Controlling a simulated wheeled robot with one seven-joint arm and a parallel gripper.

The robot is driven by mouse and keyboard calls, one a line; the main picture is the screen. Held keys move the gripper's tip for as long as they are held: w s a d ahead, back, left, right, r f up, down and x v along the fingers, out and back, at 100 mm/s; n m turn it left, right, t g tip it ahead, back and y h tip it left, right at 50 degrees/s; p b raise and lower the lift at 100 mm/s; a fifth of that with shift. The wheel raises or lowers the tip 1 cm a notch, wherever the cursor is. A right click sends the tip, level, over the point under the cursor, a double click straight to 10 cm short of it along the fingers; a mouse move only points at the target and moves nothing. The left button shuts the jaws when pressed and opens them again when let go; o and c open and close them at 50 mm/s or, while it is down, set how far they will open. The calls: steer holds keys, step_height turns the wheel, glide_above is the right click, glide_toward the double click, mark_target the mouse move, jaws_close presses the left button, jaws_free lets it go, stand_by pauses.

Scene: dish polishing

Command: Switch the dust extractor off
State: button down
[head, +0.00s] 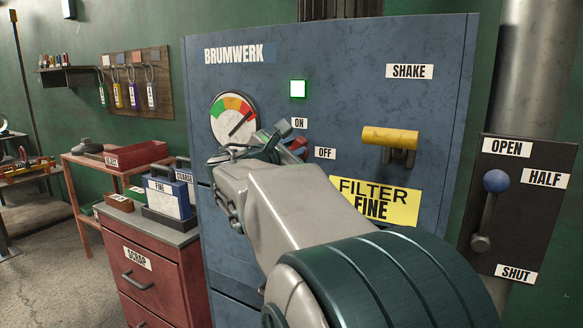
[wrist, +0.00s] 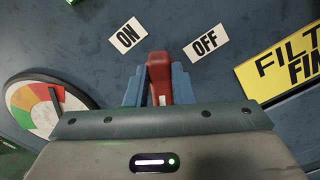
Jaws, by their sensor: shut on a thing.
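The dust extractor (head: 340,90) is a blue cabinet marked BRUMWERK. Its square green lamp (head: 297,89) is lit. Its red switch handle (wrist: 158,68) sits in the wrist view between the ON label (wrist: 127,35) and the OFF label (wrist: 206,43), with its visible end between the two. My gripper (wrist: 159,92) is shut on the handle, one blue finger on each side. In the head view my gripper (head: 287,140) is at the panel beside the ON and OFF labels and mostly covers the handle; the switch base is hidden.
A round gauge (head: 233,120) is close to the left of my gripper. A yellow SHAKE handle (head: 390,137) juts out at the right, above the yellow FILTER FINE sign (head: 375,203). A blue-knobbed lever (head: 496,181) is farther right. A red SCRAP drawer cabinet (head: 150,262) stands at left.

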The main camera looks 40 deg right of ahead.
steer(key=shift+s+d+f+m+b, duration=0.1)
steer(key=shift+f+m+b, duration=0.2)
steer(key=shift+m+b, duration=1.85)
steer(key=shift+s+a+f+m+b, duration=0.15)
steer(key=shift+f+m+b, duration=0.1)
steer(key=shift+m+b, duration=1.85)
steer(key=shift+s+d+f+m+b, duration=0.25)
steer(key=shift+m+b, duration=1.1)
steer(key=shift+b, duration=1.55)
steer(key=shift+w+a, duration=0.1)
steer(key=shift+w, duration=0.05)
steer(key=c, duration=1.2)
jaws_free()
steer(key=shift+c, duration=0.2)
steer(key=v, duration=1.3)
steer(key=shift+a, duration=0.4)
steer(key=shift+p, duration=0.35)
